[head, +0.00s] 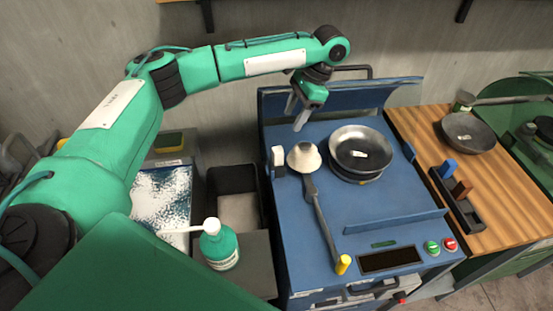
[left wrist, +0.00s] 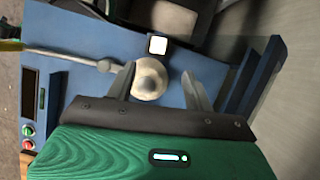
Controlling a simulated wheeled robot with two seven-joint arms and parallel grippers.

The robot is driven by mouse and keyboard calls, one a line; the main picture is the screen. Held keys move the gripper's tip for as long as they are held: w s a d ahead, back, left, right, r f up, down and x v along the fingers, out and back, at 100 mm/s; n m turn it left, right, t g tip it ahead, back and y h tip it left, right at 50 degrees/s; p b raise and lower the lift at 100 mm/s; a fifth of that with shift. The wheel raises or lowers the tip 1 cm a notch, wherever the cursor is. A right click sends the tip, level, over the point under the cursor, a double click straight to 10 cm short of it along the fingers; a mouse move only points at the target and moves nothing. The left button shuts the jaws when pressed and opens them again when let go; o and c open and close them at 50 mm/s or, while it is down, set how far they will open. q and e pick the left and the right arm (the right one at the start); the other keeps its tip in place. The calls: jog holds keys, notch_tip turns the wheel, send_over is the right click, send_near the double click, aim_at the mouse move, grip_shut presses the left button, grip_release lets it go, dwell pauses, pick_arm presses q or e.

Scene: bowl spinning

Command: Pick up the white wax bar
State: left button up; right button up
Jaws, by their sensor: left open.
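The white wax bar (head: 278,156) appears to be the small white block in a dark holder at the left edge of the blue machine (head: 375,215). In the left wrist view the white block (left wrist: 157,46) shows as a square beyond the fingertips. My left gripper (head: 298,113) is open and empty, above the back left of the machine. Its fingers (left wrist: 157,80) point down, with a pale cone-shaped head (left wrist: 150,78) in line between them, below. This cone (head: 304,157) is on a long rod with a yellow end, just right of the bar. My right gripper is not in view.
A metal bowl (head: 361,147) with a small label sits right of the cone. A green bottle (head: 219,245) with a white spout and a dark bin (head: 238,196) stand left of the machine. A wooden table (head: 505,190) on the right holds another bowl (head: 468,133) and coloured blocks.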

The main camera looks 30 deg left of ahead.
aim_at(279, 149)
pick_arm(q)
jog(key=x, duration=0.8)
jog(key=shift+f+p, duration=0.15)
jog(key=shift+p, duration=0.2)
jog(key=shift+s+f+p, duration=0.2)
jog(key=shift+f+p, duration=0.1)
jog(key=shift+f, duration=0.15)
jog(key=p+x, duration=0.1)
jog(key=x, duration=0.2)
jog(key=shift+w+f, duration=0.1)
jog(key=shift+f, duration=0.25)
jog(key=shift+a+f, duration=0.1)
jog(key=shift+f, duration=0.3)
jog(key=shift+c, duration=0.2)
jog(key=c, duration=1.1)
